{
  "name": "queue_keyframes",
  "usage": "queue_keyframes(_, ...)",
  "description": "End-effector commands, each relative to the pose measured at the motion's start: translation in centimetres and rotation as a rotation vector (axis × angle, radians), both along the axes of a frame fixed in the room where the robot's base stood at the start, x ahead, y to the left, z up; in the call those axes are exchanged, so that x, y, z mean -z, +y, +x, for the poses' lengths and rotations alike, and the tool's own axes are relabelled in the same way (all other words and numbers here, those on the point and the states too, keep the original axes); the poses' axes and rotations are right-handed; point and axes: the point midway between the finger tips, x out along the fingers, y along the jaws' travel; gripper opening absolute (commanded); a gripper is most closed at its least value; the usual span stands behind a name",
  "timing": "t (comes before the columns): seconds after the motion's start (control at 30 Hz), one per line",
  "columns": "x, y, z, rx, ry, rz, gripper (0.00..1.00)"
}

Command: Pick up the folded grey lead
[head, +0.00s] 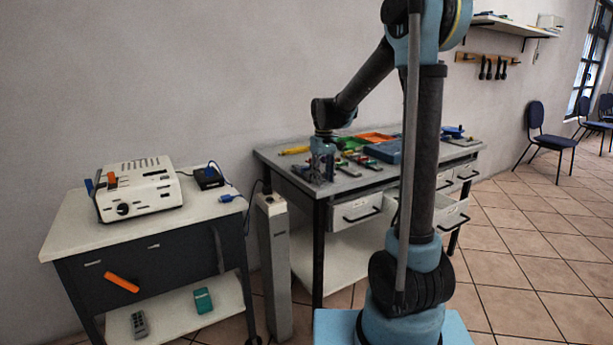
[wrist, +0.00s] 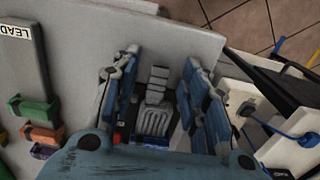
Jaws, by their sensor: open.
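My gripper (head: 322,178) is over the left end of the workbench in the head view, pointing down. In the wrist view its two blue fingers (wrist: 162,75) are apart. A grey folded thing with looped strands and a blocky upper part, apparently the folded grey lead (wrist: 154,118), lies between the fingers. Gaps show on both sides of it, and its lower end is hidden by my gripper's body. I cannot make the lead out in the head view, where my gripper covers that spot.
A grey strip marked LEAD (wrist: 22,60) and several coloured clips (wrist: 40,112) lie left in the wrist view. A blue box (head: 384,152) and an orange tray (head: 376,138) stand farther along the workbench (head: 272,156). A white post (head: 273,265) stands beside its left end.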

Motion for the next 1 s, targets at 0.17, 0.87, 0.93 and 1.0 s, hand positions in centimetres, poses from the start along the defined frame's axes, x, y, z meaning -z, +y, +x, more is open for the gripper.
queue_keyframes(0.17, 0.0, 0.0, 0.0, 0.000, 0.000, 0.000, 0.36)
queue_keyframes(0.87, -1.5, 0.0, 0.0, 0.000, 0.000, 0.000, 0.00)
queue_keyframes(0.93, -2.5, 0.0, 0.0, 0.000, 0.000, 0.000, 0.00)
queue_keyframes(1.0, -3.8, 0.0, 0.0, 0.000, 0.000, 0.000, 0.00)
